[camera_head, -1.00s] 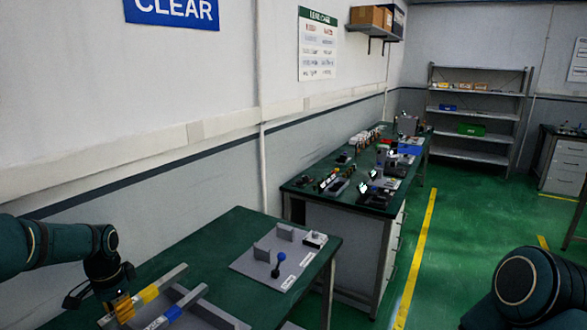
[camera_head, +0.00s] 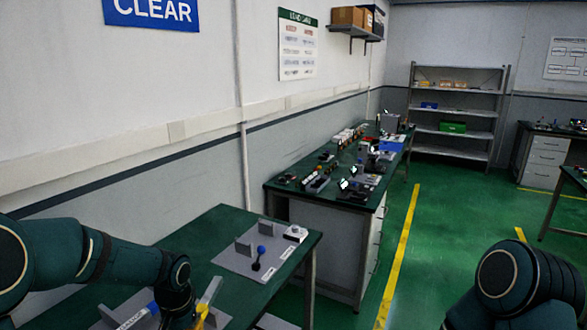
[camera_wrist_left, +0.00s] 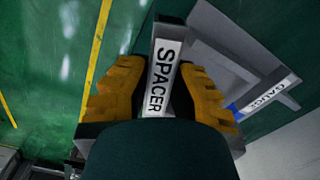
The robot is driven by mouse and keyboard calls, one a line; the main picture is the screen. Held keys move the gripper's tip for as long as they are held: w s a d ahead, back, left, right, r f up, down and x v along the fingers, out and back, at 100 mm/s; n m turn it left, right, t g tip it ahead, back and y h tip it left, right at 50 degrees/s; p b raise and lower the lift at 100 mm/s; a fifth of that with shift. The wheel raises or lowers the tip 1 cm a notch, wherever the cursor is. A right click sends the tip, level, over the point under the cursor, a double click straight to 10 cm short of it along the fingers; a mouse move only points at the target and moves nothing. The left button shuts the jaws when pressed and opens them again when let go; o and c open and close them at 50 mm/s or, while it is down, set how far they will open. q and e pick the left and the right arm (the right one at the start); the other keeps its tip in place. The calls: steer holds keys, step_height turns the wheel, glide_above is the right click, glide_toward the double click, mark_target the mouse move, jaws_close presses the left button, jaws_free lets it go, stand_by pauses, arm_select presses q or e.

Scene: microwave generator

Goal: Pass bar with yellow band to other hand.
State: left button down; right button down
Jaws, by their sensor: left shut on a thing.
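My left gripper (camera_wrist_left: 160,80) is shut on the bar with the yellow band (camera_wrist_left: 164,72). In the left wrist view the bar lies between the two orange finger pads, its SPACER label showing and the band hidden. My left gripper is mostly hidden there. A second bar with a blue band (camera_head: 135,318) lies on the grey holder on the bench; its labelled end shows in the wrist view (camera_wrist_left: 270,90). My right gripper is out of view.
A grey board (camera_head: 248,262) with upright plates, a blue-topped knob (camera_head: 261,249) and a small white box (camera_head: 295,233) is on the front bench (camera_head: 200,238). A second, cluttered bench (camera_head: 330,200) stands behind. Green floor to the right is open.

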arm_select(q)
steer(key=s+d+f+n+b, duration=0.1)
steer(key=s+d+f+b, duration=0.1)
steer(key=d+f+b, duration=0.3)
steer(key=shift+s+d+f+n, duration=0.3)
steer(key=shift+s+d+f, duration=0.05)
steer(key=shift+d+f, duration=0.45)
steer(key=shift+r, duration=0.1)
